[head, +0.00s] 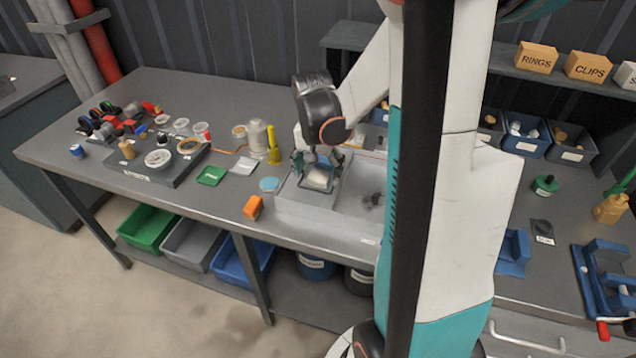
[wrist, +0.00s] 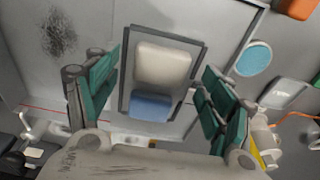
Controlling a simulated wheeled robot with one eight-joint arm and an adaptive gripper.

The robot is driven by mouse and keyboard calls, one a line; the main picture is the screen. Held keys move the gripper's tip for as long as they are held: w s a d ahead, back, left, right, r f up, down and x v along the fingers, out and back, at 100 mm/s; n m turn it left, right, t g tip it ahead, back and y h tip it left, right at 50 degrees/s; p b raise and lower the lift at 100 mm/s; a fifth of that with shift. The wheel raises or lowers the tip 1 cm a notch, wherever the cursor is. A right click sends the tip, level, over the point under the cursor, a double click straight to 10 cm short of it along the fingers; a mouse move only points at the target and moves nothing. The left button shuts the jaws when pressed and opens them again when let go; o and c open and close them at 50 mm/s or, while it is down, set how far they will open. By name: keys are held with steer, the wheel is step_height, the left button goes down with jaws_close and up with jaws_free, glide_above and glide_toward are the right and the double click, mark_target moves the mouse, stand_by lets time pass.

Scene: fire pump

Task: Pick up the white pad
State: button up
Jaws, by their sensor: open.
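The white pad (wrist: 162,65) lies beside a blue pad (wrist: 151,106) inside a dark rectangular frame (wrist: 126,75). In the head view the white pad (head: 319,179) is in the left part of a grey two-part basin (head: 296,207). My gripper (head: 316,160) points down just above it. In the wrist view the open fingers of my gripper (wrist: 161,78) stand on either side of the frame, with the white pad between and beyond them. The gap between fingertips and pad is hard to judge. Nothing is held.
A blue disc (head: 269,184) and an orange block (head: 253,207) lie left of the basin. A white bottle (head: 258,138) and a yellow tool (head: 273,145) stand behind it. The basin's right part is empty apart from a dark patch (head: 373,200).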

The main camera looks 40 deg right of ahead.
mark_target(318, 176)
steer(key=shift+w+d+f, duration=0.1)
steer(key=shift+f, duration=0.65)
steer(key=shift+r, duration=0.1)
steer(key=shift+c, duration=0.2)
steer(key=c, duration=0.9)
step_height(318, 176, up, 20)
steer(key=p, duration=0.6)
